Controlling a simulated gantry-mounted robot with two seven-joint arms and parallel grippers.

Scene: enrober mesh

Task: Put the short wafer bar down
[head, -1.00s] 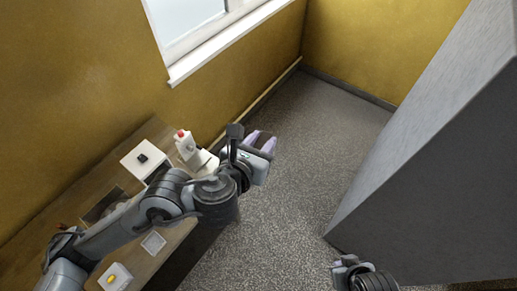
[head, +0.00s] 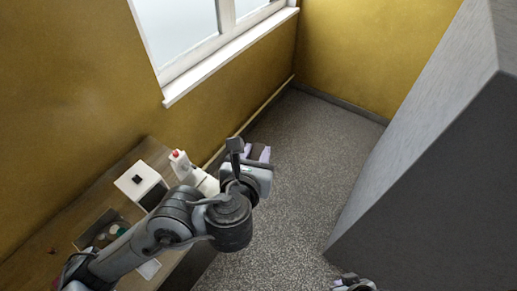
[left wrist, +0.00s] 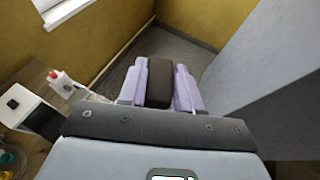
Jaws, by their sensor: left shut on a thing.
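The short wafer bar (left wrist: 159,82) is a dark brown block in the left wrist view. It sits between the two pale purple fingers of my left gripper (left wrist: 160,88), which is shut on it. In the head view my left gripper (head: 258,154) is stretched out past the far end of the wooden table, above the speckled floor. The bar cannot be made out there. Only a small part of my right gripper (head: 352,283) shows at the bottom edge of the head view, and its fingers cannot be read.
On the wooden table (head: 40,240) stand a white box (head: 138,182) with a black knob, a white device (head: 181,165) with a red top and a dark tray (head: 85,238) with small things. A large grey block (head: 420,170) stands at the right. The floor (head: 310,150) between is clear.

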